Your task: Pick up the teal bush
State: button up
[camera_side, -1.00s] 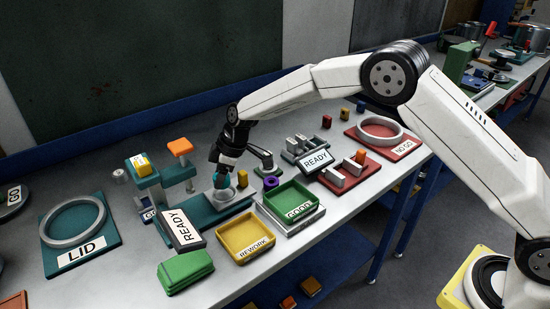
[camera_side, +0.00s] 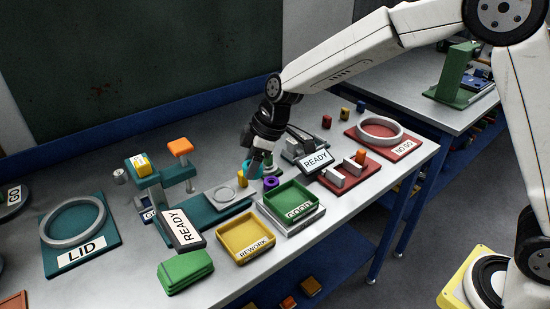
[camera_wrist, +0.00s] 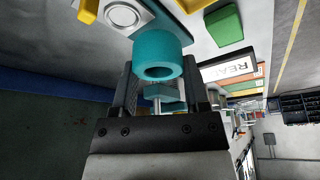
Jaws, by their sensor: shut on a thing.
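The teal bush (camera_wrist: 162,52) is a short ring held between the fingers of my gripper (camera_side: 257,158) in the wrist view. In the side view only part of the teal bush (camera_side: 251,168) shows below the dark fingers. My gripper is shut on it, over the table behind the yellow bush and the purple ring. The round grey seat (camera_side: 222,194) on the teal fixture is empty. I cannot tell from the side view how high the bush is above the table.
The yellow bush (camera_side: 243,181) and purple ring (camera_side: 271,184) are close to my gripper. The green GOOD tray (camera_side: 304,211) and yellow REWORK tray (camera_side: 247,254) stand in front. A READY sign (camera_side: 316,161) and red fixture (camera_side: 362,181) stand to the right.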

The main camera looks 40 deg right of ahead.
jog(key=shift+s+d+r, duration=0.2)
jog(key=shift+s+r, duration=0.15)
jog(key=shift+s, duration=0.45)
jog(key=shift+s+d+r, duration=0.2)
jog(key=shift+s+r, duration=0.15)
jog(key=shift+s, duration=0.4)
jog(key=s+d+m+t+h, duration=0.1)
jog(key=s+d+m, duration=0.3)
jog(key=s+d, duration=0.5)
jog(key=shift+s+d, duration=0.4)
jog(key=shift+s, duration=2)
jog(key=shift+w, duration=0.1)
send_over(292, 204)
jog(key=s, duration=0.1)
notch_tip(292, 204, down, 8)
jog(key=shift+f, duration=0.1)
jog(key=shift+w+f, duration=0.5)
